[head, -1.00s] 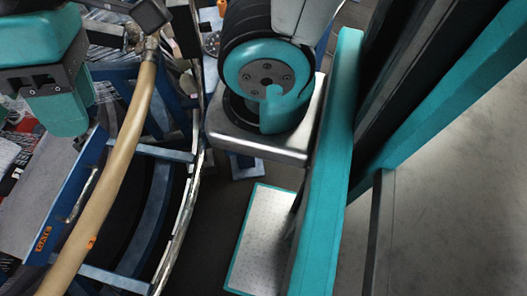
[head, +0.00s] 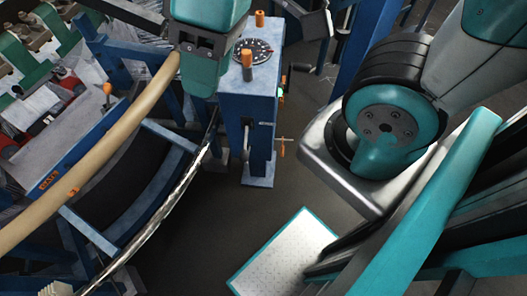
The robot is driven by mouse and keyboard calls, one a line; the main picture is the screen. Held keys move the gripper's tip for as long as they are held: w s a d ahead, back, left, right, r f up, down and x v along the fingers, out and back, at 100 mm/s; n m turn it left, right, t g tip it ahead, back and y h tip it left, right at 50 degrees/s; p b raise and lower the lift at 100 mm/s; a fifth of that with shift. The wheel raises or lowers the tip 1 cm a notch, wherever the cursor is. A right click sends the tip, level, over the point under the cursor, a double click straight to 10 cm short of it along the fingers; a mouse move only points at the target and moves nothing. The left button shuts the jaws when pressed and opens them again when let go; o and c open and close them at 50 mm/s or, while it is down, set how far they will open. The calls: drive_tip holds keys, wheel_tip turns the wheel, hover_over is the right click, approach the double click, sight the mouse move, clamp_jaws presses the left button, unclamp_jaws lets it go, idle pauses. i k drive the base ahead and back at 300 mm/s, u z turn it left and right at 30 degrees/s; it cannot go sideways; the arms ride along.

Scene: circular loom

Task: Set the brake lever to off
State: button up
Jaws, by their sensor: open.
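A blue pedestal (head: 262,120) stands near the top middle of the head view. It carries a round dark dial (head: 254,50) with pale marks. An orange-knobbed lever (head: 247,62) rises at the dial's near side, and another orange knob (head: 260,19) shows behind it. A small orange-ended handle (head: 282,148) sticks out of the pedestal's right side. No readable label shows which one is the brake lever. My gripper (head: 203,76), teal with a dark bracket, hangs just left of the dial in the picture, open; I see nothing between its jaws. It hides part of the pedestal's left side.
A tan hose (head: 112,132) curves across the left. The loom's blue curved frame (head: 150,180) and a shiny metal ring edge (head: 175,195) lie below it. Another orange knob (head: 107,89) stands at the left. Dark floor (head: 225,220) is open below the pedestal.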

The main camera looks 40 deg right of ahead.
sight(244, 156)
drive_tip(key=u, duration=2.95)
drive_tip(key=k, duration=2.2)
drive_tip(key=z, duration=1.35)
